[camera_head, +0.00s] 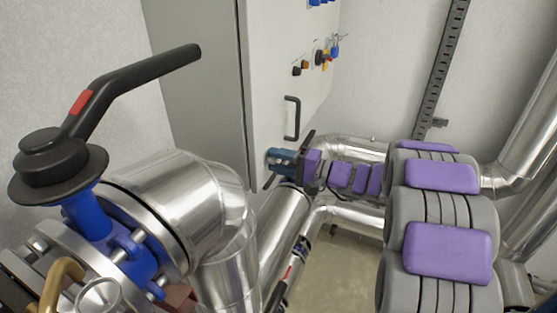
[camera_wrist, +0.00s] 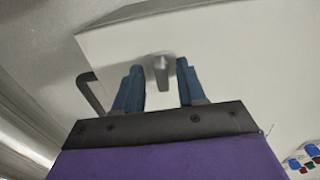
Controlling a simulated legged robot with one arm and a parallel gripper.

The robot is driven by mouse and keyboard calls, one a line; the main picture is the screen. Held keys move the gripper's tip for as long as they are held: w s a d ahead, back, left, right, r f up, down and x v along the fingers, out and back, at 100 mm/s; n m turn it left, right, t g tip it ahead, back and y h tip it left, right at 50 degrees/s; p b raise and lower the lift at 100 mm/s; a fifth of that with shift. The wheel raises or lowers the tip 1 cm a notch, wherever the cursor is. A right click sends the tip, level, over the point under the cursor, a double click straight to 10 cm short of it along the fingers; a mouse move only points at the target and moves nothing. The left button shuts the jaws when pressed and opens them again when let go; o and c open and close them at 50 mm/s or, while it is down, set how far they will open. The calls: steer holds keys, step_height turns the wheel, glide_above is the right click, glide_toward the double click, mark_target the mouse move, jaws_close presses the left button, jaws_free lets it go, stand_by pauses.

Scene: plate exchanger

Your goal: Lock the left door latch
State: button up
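The door latch (camera_wrist: 162,70) is a small grey metal piece on the pale cabinet door. In the wrist view it shows between the two blue fingers of my gripper (camera_wrist: 157,82), with a gap on each side. The fingers are apart and hold nothing. How far the fingertips are from the door in depth is hard to tell. In the head view my gripper (camera_head: 276,160) is low at the cabinet door (camera_head: 277,100), below the black door handle (camera_head: 292,118). The latch is hidden there.
The black handle also shows in the wrist view (camera_wrist: 91,94). Knobs and switches (camera_head: 321,57) sit higher on the cabinet. A large silver pipe (camera_head: 190,195) and a blue valve with a black lever (camera_head: 120,87) stand at the left. More pipes run below and right of the cabinet.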

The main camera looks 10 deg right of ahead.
steer(key=shift+d, duration=0.15)
jaws_close()
